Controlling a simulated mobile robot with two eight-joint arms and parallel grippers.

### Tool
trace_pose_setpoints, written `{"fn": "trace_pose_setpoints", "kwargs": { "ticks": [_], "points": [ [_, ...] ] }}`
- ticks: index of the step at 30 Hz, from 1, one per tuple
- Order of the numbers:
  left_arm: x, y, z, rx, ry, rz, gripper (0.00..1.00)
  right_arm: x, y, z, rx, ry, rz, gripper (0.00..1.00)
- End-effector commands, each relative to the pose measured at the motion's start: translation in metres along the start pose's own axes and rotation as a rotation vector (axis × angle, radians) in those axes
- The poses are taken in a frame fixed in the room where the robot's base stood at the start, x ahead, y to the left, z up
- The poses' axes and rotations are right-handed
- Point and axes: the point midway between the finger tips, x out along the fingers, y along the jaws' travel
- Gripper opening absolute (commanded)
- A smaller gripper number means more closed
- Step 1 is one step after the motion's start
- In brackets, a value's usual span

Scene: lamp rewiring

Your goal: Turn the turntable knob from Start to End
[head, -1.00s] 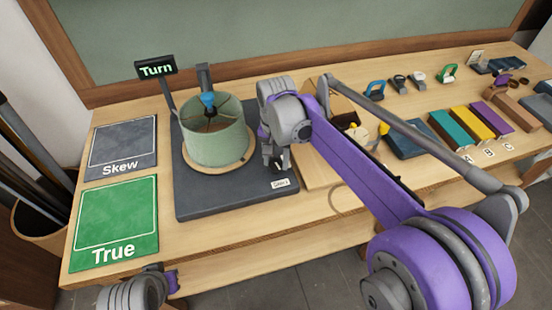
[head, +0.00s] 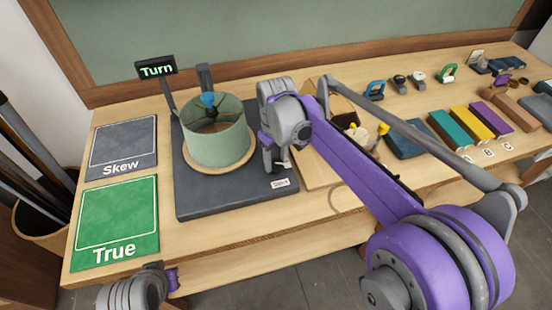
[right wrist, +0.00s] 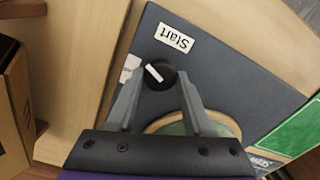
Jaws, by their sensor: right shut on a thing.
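The dark base of the turntable (head: 205,207) lies on the bench. A green lampshade (head: 218,147) stands on its round wooden plate. The black knob (right wrist: 158,75) with a white pointer line sits near the base's edge. In the right wrist view the line slants toward upper left, away from the "Start" label (right wrist: 174,38). A second white label (right wrist: 130,68) is partly hidden behind a finger, its text unreadable. My right gripper (head: 274,165) is shut on the knob, one finger on each side. My left gripper (head: 172,280) is low at the front left, away from the turntable.
A lit "Turn" sign (head: 156,69) stands behind the turntable. A grey "Skew" panel (head: 123,149) and a green "True" panel (head: 115,222) lie to the left. Coloured blocks (head: 470,124) and small tools are at the right. The bench front before the turntable is clear.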

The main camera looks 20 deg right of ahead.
Motion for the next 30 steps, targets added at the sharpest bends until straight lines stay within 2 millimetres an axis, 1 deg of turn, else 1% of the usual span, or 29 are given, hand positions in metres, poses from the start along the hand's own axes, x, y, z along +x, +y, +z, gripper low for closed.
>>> {"fn": "trace_pose_setpoints", "kwargs": {
  "ticks": [18, 24, 30],
  "points": [
    [-0.0012, 0.0000, -0.0011, 0.000, 0.001, 0.000, 0.00, -0.0001, 0.0001, 0.0000, -0.580, 0.000, 0.000, 0.00],
    [-0.0014, 0.0000, -0.0012, 0.000, 0.001, 0.000, 0.00, 0.0000, 0.0001, 0.0000, -0.743, 0.000, 0.000, 0.00],
    [-0.0015, 0.0000, -0.0013, 0.000, 0.001, 0.000, 0.00, 0.0000, 0.0001, 0.0000, -0.864, 0.000, 0.000, 0.00]
  ]
}}
